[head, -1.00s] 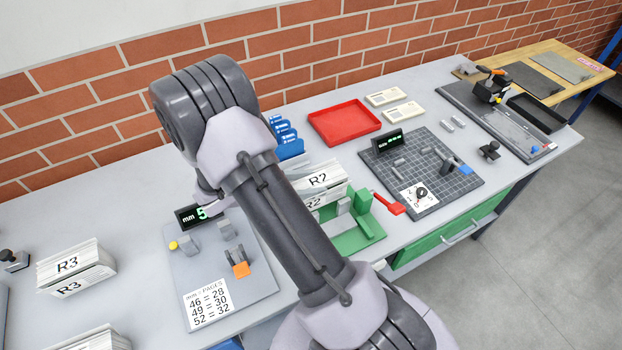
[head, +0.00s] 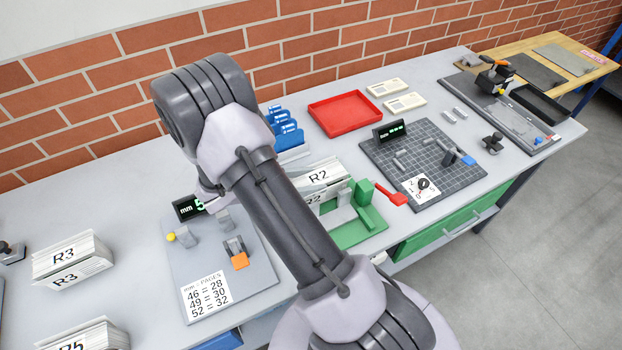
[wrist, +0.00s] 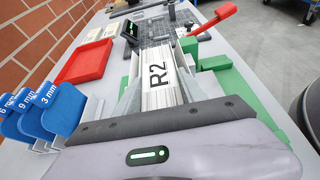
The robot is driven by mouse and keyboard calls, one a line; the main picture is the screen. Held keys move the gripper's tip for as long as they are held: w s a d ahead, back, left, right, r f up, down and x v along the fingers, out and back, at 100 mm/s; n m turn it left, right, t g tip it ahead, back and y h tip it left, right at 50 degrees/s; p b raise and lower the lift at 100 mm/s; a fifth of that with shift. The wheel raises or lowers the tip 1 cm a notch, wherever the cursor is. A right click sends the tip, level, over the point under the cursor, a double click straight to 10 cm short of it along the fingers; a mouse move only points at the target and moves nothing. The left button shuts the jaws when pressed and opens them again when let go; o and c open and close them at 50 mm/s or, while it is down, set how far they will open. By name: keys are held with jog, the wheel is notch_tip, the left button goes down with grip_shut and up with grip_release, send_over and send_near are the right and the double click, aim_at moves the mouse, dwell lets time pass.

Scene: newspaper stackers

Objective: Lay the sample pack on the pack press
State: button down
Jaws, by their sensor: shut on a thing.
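The sample pack, a white folded paper stack marked R2 (wrist: 158,75), sits between the two grey fingers of my gripper (wrist: 163,90) in the wrist view. In the head view the R2 pack (head: 318,177) shows beyond my arm, which hides part of it and most of the gripper. The pack press, with a green base (head: 358,233) and a red lever (head: 391,195), is right at the pack. In the wrist view its green parts (wrist: 233,83) are right of the pack, and the lever (wrist: 213,20) is raised beyond. I cannot tell whether the pack touches the base.
Blue mm holders (head: 285,128) and a red tray (head: 345,115) stand behind. A dark gridded plate (head: 415,160) with a display lies to the right. A grey gauge plate (head: 225,270) with a page chart is at left, with R3 packs (head: 72,258) further left.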

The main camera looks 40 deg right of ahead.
jog(key=shift+f, duration=0.15)
jog(key=c, duration=0.6)
grip_release()
jog(key=shift+a, duration=0.1)
jog(key=p+v, duration=0.3)
jog(key=v, duration=1.4)
jog(key=s+a+r+m+t+y+b, duration=0.4)
jog(key=s+m+y, duration=0.3)
jog(key=m, duration=0.3)
jog(key=s+a+r+m+t+y+b, duration=0.5)
jog(key=s+r+m+y+b, duration=0.1)
jog(key=s+m+y, duration=0.2)
jog(key=shift+s+a+r+m, duration=0.15)
jog(key=shift+s+a+m, duration=0.2)
jog(key=shift+s+m, duration=0.5)
